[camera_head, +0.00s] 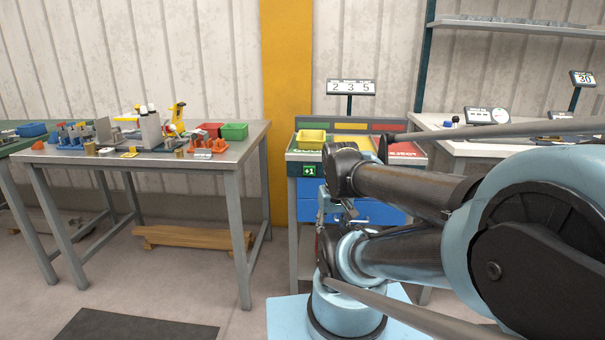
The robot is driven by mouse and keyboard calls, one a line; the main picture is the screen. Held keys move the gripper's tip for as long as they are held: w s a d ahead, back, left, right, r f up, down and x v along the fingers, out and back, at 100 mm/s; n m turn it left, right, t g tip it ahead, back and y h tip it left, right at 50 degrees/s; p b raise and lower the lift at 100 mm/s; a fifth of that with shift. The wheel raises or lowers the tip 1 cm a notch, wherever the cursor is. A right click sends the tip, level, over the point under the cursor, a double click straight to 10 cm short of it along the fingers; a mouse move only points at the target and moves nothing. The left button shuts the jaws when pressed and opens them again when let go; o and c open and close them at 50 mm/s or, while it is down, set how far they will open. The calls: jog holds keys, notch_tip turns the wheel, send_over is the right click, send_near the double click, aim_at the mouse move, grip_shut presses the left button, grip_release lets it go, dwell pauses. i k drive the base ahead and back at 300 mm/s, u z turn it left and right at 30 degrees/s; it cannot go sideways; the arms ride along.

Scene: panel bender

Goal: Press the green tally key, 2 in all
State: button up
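The green tally key (310,170), marked "+1", is on the front left edge of the tally cabinet (292,205), below a yellow tray. A display (351,87) on a post above the cabinet reads "2 3 5". My arm crosses the right half of the head view, in front of the cabinet. What looks like my gripper (345,210) is small and dark, low in front of the blue drawers, below and right of the key and apart from it in the picture. Its fingers are too small and too much overlapped to read.
The yellow tray (310,139) sits on the cabinet's top left. A workbench (236,152) with tools, a red bin (210,129) and a green bin (234,131) stands left. Another bench (440,122) stands right.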

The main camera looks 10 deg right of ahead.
aim_at(308, 170)
jog(key=u, duration=0.25)
jog(key=k, duration=0.9)
jog(key=z, duration=0.2)
jog(key=i, duration=0.95)
jog(key=k, duration=0.65)
